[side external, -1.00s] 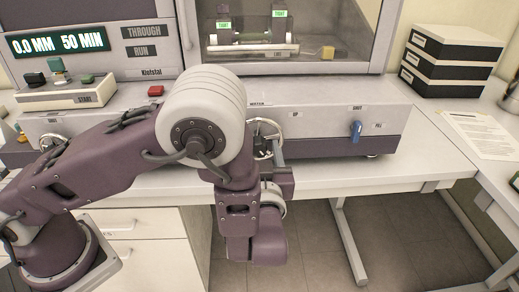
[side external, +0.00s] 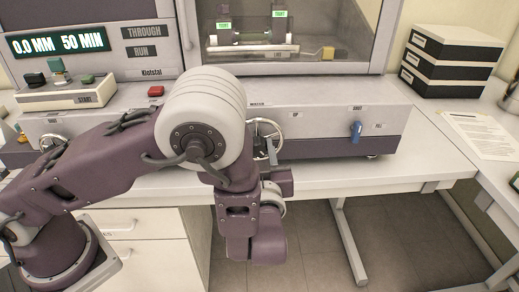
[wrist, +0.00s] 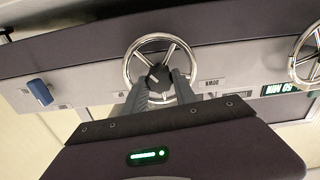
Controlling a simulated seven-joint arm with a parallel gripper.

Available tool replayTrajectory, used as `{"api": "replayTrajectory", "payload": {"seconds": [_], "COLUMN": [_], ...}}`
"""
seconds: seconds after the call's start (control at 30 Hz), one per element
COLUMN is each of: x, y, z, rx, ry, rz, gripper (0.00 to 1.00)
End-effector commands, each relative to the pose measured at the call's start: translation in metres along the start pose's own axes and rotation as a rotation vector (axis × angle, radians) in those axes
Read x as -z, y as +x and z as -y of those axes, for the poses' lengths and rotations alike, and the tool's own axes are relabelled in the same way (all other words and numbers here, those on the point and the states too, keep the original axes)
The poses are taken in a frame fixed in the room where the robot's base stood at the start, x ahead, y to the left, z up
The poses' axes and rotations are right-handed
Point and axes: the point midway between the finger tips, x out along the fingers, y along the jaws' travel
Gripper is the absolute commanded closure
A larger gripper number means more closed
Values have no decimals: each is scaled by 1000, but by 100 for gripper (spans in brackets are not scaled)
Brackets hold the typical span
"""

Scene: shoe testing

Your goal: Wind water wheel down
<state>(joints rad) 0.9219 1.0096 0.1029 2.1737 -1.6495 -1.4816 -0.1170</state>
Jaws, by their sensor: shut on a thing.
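The water wheel is a chrome handwheel with spokes on the front of the machine's base. In the side view its rim (side external: 262,120) shows under the WATER label, partly hidden by my arm. In the wrist view the wheel (wrist: 148,38) is upper centre, with an upside-down DOWN label (wrist: 211,83) to its right. My gripper (wrist: 164,78) has its two grey fingers over the wheel, shut on a part near the hub and spokes. The exact part is hidden between the fingertips. In the side view my gripper (side external: 271,152) is at the wheel's lower right.
A blue lever (side external: 356,131) sits right of the wheel on the same panel. A second chrome wheel (wrist: 306,55) is at the wrist view's right edge. A glass-fronted chamber (side external: 285,60) stands above. Black boxes (side external: 447,60) and a paper (side external: 481,134) lie at right.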

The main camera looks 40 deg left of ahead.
Motion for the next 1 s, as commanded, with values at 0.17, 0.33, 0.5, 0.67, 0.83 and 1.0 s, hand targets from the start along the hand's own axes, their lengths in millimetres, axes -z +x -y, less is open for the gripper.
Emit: {"api": "replayTrajectory", "payload": {"seconds": [0.17, 0.33, 0.5, 0.67, 0.83, 1.0], "x": [0, -1, -1, -1, -2, -3], "y": [-1, -1, -1, -1, -1, -1], "z": [0, 1, 1, 1, 2, 2], "rx": [-2, -1, -1, -2, -2, -2], "ry": [-141, -303, -466, -617, -778, -939], "rz": [1, 2, 2, 2, 3, 5], "gripper": [100, 100, 100, 100, 100, 100]}}
